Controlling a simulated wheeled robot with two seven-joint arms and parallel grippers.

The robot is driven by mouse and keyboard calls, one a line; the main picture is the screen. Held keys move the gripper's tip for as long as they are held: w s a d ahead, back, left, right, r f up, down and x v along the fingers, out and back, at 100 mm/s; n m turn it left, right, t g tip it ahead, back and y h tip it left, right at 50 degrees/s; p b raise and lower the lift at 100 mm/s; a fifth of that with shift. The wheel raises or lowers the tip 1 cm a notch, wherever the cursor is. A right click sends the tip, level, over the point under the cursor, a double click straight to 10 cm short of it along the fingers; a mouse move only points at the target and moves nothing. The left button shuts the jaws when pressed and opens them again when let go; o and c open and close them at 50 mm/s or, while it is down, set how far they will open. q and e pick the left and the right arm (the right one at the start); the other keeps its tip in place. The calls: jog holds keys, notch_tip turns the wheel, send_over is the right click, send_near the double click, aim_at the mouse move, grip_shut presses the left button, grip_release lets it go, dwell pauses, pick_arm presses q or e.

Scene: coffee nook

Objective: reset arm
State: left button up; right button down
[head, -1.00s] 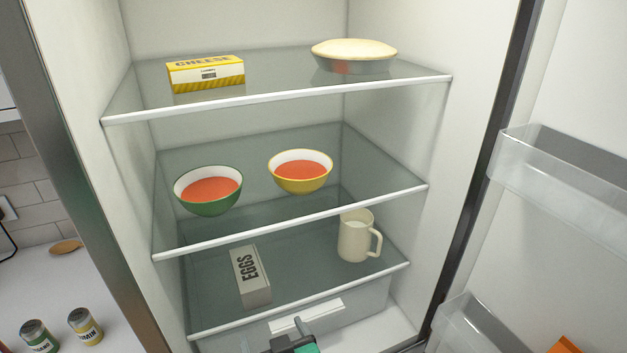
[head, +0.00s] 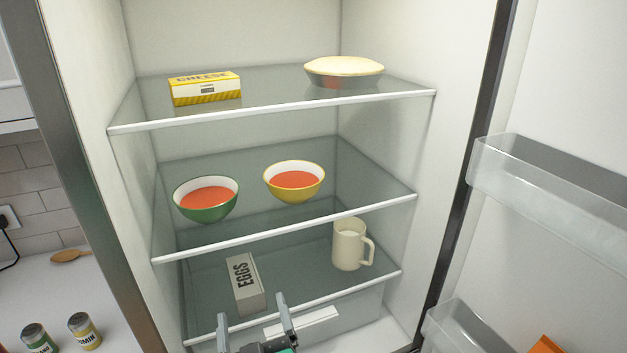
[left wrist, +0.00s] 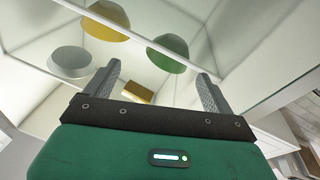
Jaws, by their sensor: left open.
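My left gripper (head: 253,316) is at the bottom of the head view, in front of the fridge's lowest glass shelf. Its two fingers are apart with nothing between them. The egg box (head: 245,283) lies on that shelf just behind the fingers; I cannot tell whether they touch it. In the left wrist view the open fingers (left wrist: 160,88) point up toward the underside of the shelves. The yellow bowl (left wrist: 107,18) and the green bowl (left wrist: 160,52) show beyond them. My right gripper is not in view.
The middle shelf holds a green bowl (head: 206,200) and a yellow bowl (head: 294,181). A cream mug (head: 350,245) stands on the lowest shelf. The cheese box (head: 205,90) and pie (head: 344,72) are on top. The open fridge door (head: 560,90) is at the right, spice jars (head: 84,332) at left.

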pick_arm(q)
jog(key=s+d+r+m+t+h, duration=0.35)
jog(key=m+h, duration=0.55)
jog(key=h, duration=0.4)
jog(key=s+d+f+m+g+h, duration=0.1)
jog(key=s+f+m+g, duration=0.15)
jog(key=f+g, duration=0.3)
jog(key=s+d+f+m+g+h, duration=0.1)
jog(key=f+m+g+h, duration=0.15)
jog(key=f+g, duration=0.35)
jog(key=s+a+f+n+g+y, duration=0.35)
jog(key=s+a+f+y, duration=0.2)
jog(key=a+f, duration=0.3)
jog(key=s+a+f+n+g+y, duration=0.2)
jog(key=s+a+f+g+y, duration=0.35)
jog(key=a, duration=0.45)
notch_tip(320, 180, down, 32)
jog(key=s, duration=0.2)
jog(key=s+a+f+g, duration=0.1)
jog(key=s+a+f, duration=0.2)
jog(key=s+f, duration=1.6)
jog(key=shift+f, duration=0.45)
